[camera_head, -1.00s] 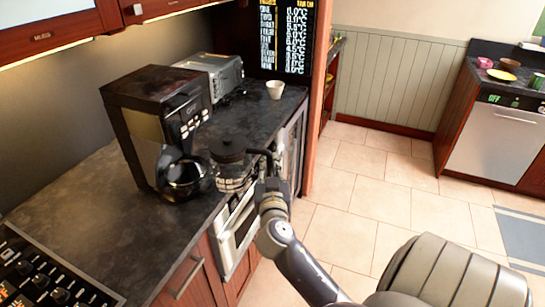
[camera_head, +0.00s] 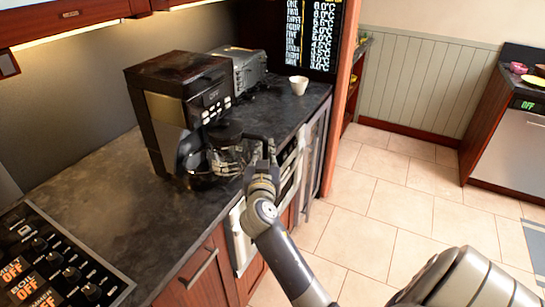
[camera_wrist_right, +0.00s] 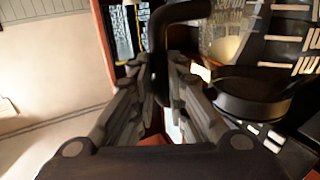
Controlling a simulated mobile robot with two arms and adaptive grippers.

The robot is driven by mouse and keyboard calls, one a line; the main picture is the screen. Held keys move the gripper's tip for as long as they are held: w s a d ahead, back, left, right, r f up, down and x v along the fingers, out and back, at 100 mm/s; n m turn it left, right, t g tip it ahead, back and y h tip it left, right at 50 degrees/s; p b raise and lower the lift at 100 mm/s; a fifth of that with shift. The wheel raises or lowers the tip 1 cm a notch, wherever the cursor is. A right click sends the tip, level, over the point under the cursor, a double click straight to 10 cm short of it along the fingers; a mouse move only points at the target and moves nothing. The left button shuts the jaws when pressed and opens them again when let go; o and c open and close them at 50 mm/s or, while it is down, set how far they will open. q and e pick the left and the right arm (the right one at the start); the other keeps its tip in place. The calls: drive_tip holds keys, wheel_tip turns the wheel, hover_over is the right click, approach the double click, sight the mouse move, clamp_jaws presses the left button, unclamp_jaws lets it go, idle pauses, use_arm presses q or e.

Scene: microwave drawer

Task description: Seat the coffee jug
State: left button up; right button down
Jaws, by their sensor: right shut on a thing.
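The coffee jug (camera_head: 229,158) is clear glass with a black lid and black handle. It is upright at the front of the black coffee maker (camera_head: 165,115) and overlaps its front right side in the head view. I cannot tell whether it touches the base. My right gripper (camera_head: 262,166) is right of the jug, shut on its handle. In the right wrist view the black handle (camera_wrist_right: 160,60) runs down between the fingers of the right gripper (camera_wrist_right: 168,95). A dark rounded part (camera_head: 190,150) shows at the machine's front, partly hidden by the jug. My left gripper is out of view.
The dark counter (camera_head: 95,185) is clear in front of the machine. A control panel with knobs (camera_head: 60,262) lies at near left. A white cup (camera_head: 299,85) and a silver appliance (camera_head: 247,68) stand farther back. Cabinet fronts and handles lie below the counter edge.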

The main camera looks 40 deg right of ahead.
drive_tip(key=shift+w+a+b, duration=0.35)
drive_tip(key=shift+w+b, duration=0.1)
drive_tip(key=shift+w, duration=0.35)
drive_tip(key=shift+w+a+b, duration=0.35)
drive_tip(key=shift+w+b, duration=0.1)
drive_tip(key=shift+w, duration=0.35)
drive_tip(key=shift+w+a+b, duration=0.35)
drive_tip(key=shift+w+b, duration=0.35)
drive_tip(key=shift+w, duration=0.2)
drive_tip(key=shift+w+a+b, duration=0.4)
drive_tip(key=shift+w+b, duration=0.25)
drive_tip(key=shift+w, duration=0.2)
drive_tip(key=shift+w+a+b, duration=0.35)
drive_tip(key=shift+w+b, duration=0.35)
drive_tip(key=shift+w, duration=0.2)
drive_tip(key=shift+w+a+b, duration=0.25)
drive_tip(key=shift+w+b, duration=0.1)
drive_tip(key=shift+w, duration=0.2)
drive_tip(key=shift+r, duration=0.1)
drive_tip(key=shift+b, duration=0.45)
drive_tip(key=shift+f+b, duration=0.45)
drive_tip(key=shift+b, duration=0.15)
drive_tip(key=shift+f+b, duration=0.25)
drive_tip(key=shift+b, duration=0.6)
